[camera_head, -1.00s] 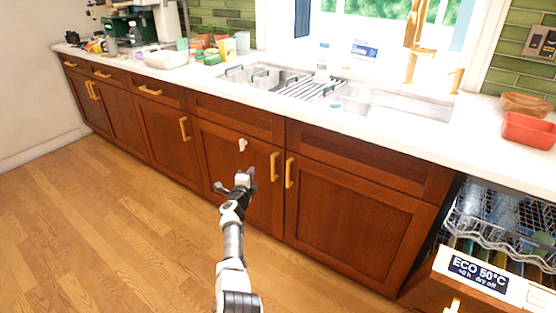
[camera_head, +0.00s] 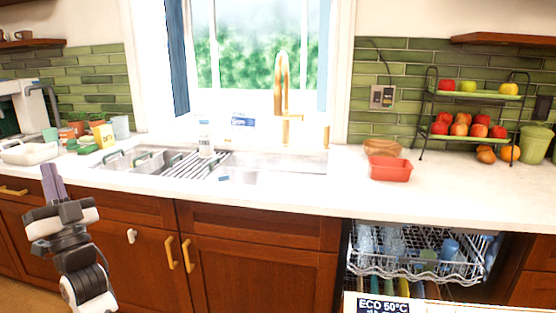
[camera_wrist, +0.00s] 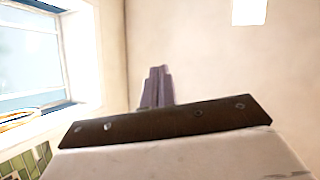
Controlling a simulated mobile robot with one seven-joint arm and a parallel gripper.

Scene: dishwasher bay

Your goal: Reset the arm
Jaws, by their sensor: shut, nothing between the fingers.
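My gripper (camera_head: 52,182) is at the left of the head view, raised in front of the left cabinets with its fingers pointing up. The two purple-grey fingers are together and hold nothing. In the wrist view the shut fingers (camera_wrist: 156,88) stand against a plain beige wall, with the window at the left. My dark wrist and arm links show below the gripper in the head view.
The open dishwasher rack (camera_head: 415,262) with glasses and dishes is at the lower right. A red container (camera_head: 390,170), a wooden bowl (camera_head: 382,147) and a two-tier fruit stand (camera_head: 472,97) are on the counter (camera_head: 300,199). The sink (camera_head: 270,170) is in the middle.

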